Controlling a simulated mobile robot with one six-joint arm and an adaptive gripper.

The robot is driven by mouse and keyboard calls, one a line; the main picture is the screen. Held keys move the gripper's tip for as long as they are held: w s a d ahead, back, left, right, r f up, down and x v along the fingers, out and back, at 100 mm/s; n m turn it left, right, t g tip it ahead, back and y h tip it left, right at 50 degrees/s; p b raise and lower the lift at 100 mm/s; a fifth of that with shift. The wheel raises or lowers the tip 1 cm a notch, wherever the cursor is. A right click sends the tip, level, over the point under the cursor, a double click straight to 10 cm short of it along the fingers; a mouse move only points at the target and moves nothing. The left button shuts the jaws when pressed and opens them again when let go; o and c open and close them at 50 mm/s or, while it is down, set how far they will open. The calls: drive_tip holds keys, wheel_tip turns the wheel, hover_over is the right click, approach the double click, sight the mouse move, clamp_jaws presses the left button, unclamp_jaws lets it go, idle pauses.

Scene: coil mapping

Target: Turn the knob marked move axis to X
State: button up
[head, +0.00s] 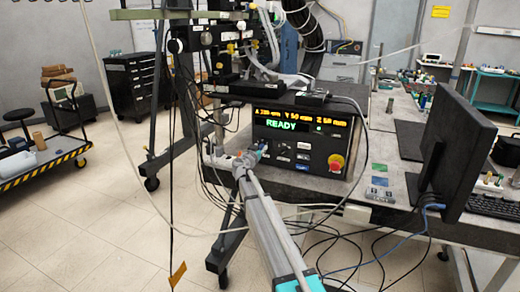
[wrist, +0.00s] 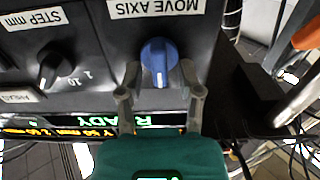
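The blue knob (wrist: 158,58) sits under the label MOVE AXIS (wrist: 155,7) on the black panel, which appears upside down in the wrist view. My gripper (wrist: 160,68) is open, with one finger on each side of the knob. I see a gap between each finger and the knob. A pale mark shows on the knob's near side. I cannot read any axis letters around it. In the head view, my gripper (head: 246,160) is at the left part of the control box (head: 300,183), and the knob is too small to make out.
A black STEP MM knob (wrist: 50,68) is beside the blue knob. The lit display (head: 290,124) reads READY. A red and yellow stop button (head: 336,163) is on the box's right side. A monitor (head: 455,155) stands at right, and loose cables hang around the bench.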

drive_tip(key=shift+n, duration=0.3)
clamp_jaws()
drive_tip(key=n, duration=0.3)
drive_tip(key=shift+w+a+n, duration=0.15)
drive_tip(key=shift+a+n, duration=0.05)
drive_tip(key=shift+n, duration=0.2)
drive_tip(key=n, duration=0.4)
drive_tip(key=shift+w+a+n, duration=0.1)
drive_tip(key=shift+w+n, duration=0.05)
drive_tip(key=shift+n, duration=0.15)
drive_tip(key=o, duration=0.7)
unclamp_jaws()
drive_tip(key=shift+f, duration=0.1)
drive_tip(key=v, duration=1.2)
